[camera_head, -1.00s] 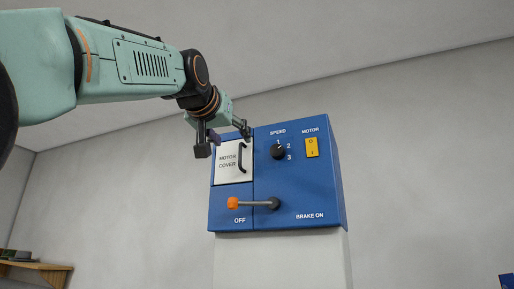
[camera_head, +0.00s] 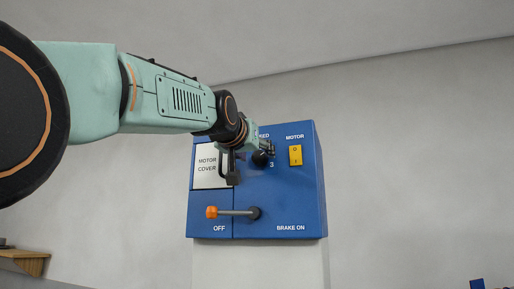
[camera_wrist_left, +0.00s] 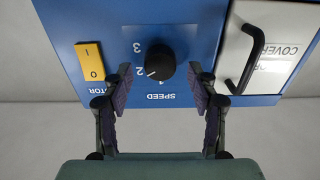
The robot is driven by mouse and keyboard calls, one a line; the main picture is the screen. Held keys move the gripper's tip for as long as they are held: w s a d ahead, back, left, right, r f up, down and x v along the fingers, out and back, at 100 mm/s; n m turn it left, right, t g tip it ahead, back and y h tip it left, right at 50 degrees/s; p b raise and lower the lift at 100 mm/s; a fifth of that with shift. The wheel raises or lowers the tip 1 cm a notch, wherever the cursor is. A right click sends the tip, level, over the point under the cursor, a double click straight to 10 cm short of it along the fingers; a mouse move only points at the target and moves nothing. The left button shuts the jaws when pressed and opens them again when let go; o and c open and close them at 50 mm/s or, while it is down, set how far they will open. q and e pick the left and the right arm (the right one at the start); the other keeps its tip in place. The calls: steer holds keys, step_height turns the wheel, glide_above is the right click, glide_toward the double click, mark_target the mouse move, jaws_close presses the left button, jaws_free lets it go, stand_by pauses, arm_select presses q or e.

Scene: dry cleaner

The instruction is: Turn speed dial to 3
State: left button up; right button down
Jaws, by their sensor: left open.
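The black round speed dial (camera_head: 261,159) sits on the upper part of a blue control box. It is partly hidden behind my left gripper (camera_head: 250,163) in the head view. In the left wrist view the dial (camera_wrist_left: 155,65) appears upside down, with a small white mark low on its face, near the printed 2. The 3 is printed beside it and is clear of the fingers. My left gripper (camera_wrist_left: 161,85) is open, one finger on each side of the dial, with gaps to it. My right gripper is in neither view.
A yellow motor switch (camera_head: 295,155) is right of the dial. A white motor cover (camera_head: 206,165) with a black handle is on the left. A lever with an orange knob (camera_head: 211,212) is below. Open space lies right of the box (camera_head: 310,200); a wooden shelf (camera_head: 30,262) is at lower left.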

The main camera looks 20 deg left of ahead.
arm_select(q)
steer(key=shift+w+d+f, duration=0.15)
steer(key=shift+w, duration=0.4)
steer(key=shift+w+f, duration=0.15)
steer(key=shift+w, duration=0.15)
steer(key=shift+s+a, duration=0.2)
steer(key=shift+a, duration=0.05)
steer(key=shift+c, duration=1.3)
steer(key=shift+s+d+r, duration=0.1)
steer(key=shift+s+r, duration=0.1)
steer(key=shift+s, duration=0.15)
steer(key=c, duration=0.9)
